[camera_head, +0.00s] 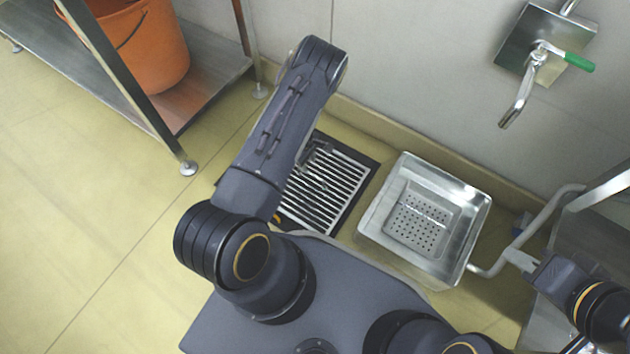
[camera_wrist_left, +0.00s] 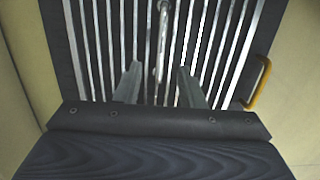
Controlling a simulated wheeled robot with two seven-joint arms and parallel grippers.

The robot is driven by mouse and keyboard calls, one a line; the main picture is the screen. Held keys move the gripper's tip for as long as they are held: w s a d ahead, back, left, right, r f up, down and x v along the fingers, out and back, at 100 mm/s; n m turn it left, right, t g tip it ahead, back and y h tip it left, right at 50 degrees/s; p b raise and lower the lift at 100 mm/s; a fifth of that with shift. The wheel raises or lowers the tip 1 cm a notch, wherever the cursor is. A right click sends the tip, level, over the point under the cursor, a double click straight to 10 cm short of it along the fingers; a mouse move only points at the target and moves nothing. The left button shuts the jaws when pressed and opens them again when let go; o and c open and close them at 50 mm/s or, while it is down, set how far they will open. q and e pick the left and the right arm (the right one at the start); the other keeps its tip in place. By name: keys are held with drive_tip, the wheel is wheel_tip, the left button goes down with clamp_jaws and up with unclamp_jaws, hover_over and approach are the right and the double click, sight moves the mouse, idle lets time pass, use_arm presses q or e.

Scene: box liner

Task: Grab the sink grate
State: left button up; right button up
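A slatted metal grate in a dark frame (camera_head: 345,193) lies on the floor by the wall, partly hidden by my left arm. In the left wrist view its bright bars (camera_wrist_left: 218,45) fill most of the picture. My left gripper (camera_wrist_left: 160,86) is over the grate with its two fingers apart. A thin metal rod (camera_wrist_left: 161,45) shows between the fingers; I cannot tell whether it touches them. In the head view the left gripper is mostly hidden by its arm. My right gripper (camera_head: 522,260) is at the right edge, far from the grate; its opening is unclear.
A steel basin with a perforated insert (camera_head: 393,176) stands right of the grate. A yellow handle (camera_wrist_left: 260,84) is at the grate's side. A wall tap (camera_head: 520,95) is above. A steel shelf (camera_head: 215,72) with an orange bucket (camera_head: 150,48) stands left. The left floor is clear.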

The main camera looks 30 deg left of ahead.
sight(312, 174)
use_arm(q)
drive_tip(key=f+b, duration=0.1)
drive_tip(key=f, duration=0.1)
drive_tip(key=d+f+b, duration=0.1)
drive_tip(key=f, duration=0.1)
drive_tip(key=shift+s+f, duration=0.1)
drive_tip(key=shift+d+f+b, duration=0.1)
drive_tip(key=shift+f+b, duration=0.35)
drive_tip(key=shift+f, duration=0.2)
clamp_jaws()
idle(0.8)
